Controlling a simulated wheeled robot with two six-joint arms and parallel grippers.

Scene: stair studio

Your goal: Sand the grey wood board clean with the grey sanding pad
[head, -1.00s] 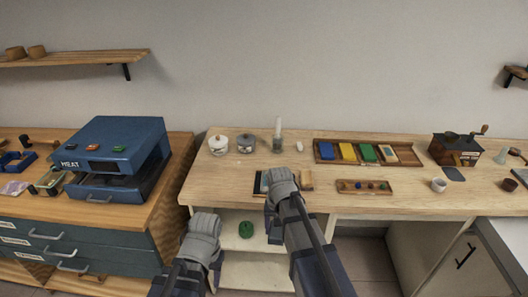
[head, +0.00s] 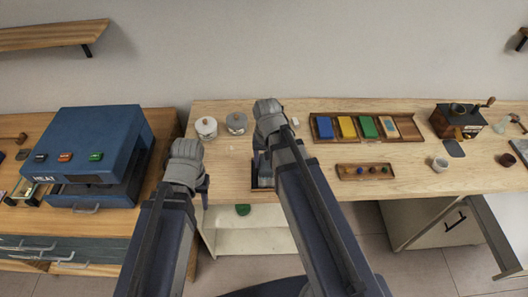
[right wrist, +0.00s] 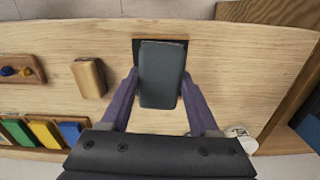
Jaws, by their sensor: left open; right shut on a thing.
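My right gripper (head: 263,153) is over the front of the pale wooden bench. In the right wrist view its fingers (right wrist: 160,88) are shut on the dark grey sanding pad (right wrist: 162,62), one on each side. A dark flat piece (right wrist: 138,48) shows behind the pad near the bench edge. Part of a dark-edged piece also shows below the gripper in the head view (head: 263,196). The grey wood board cannot be clearly told apart there; pad and gripper cover most of that spot. I cannot tell if the pad touches it. My left gripper (head: 190,165) is open and empty near the bench's left end.
A wooden block (right wrist: 88,78) lies beside the pad. A tray of coloured blocks (head: 365,128) and a small peg tray (head: 364,171) lie to the right. A blue heat press (head: 92,155) stands on the left cabinet.

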